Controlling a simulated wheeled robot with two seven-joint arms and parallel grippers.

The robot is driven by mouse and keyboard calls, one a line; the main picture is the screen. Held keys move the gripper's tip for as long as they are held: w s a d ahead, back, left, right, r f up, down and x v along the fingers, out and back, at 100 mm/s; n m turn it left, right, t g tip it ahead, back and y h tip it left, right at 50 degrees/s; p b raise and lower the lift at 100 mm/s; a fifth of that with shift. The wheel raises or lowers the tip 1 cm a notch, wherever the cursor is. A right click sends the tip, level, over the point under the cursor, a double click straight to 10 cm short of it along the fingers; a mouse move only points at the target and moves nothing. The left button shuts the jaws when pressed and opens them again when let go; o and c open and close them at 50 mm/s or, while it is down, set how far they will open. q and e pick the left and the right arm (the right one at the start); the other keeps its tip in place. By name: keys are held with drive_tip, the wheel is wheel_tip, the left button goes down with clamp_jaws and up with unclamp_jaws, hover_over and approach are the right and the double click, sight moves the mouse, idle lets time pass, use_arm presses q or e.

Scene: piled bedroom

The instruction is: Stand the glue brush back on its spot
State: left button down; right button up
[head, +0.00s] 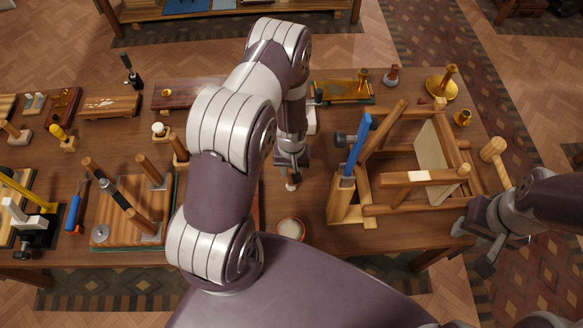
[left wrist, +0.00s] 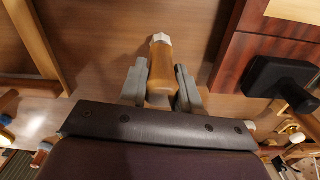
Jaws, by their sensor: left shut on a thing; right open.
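The glue brush (left wrist: 161,70) has a thick brown wooden handle and a pale tip. In the left wrist view it lies between the two grey fingers of my left gripper (left wrist: 160,88), which is shut on it. In the head view only a small pale end of the brush (head: 292,186) shows under my left gripper (head: 291,165), over the middle of the bench. I cannot tell whether the tip touches the wood. My right gripper (head: 487,245) is open and empty at the bench's right front edge. The brush's spot cannot be made out.
A round dish with pale contents (head: 290,229) sits near the front edge. Right of the brush stands a wooden frame (head: 415,180) with a blue-handled tool (head: 356,145). A striped board with posts (head: 115,215) is at the left. Bare wood lies around the brush.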

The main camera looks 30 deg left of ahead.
use_arm(q)
drive_tip(key=shift+f+b, duration=0.85)
drive_tip(key=shift+f, duration=0.15)
idle(0.3)
drive_tip(key=c, duration=0.7)
unclamp_jaws()
drive_tip(key=shift+r, duration=0.1)
wheel_tip(320, 180, up, 8)
drive_tip(key=p, duration=0.6)
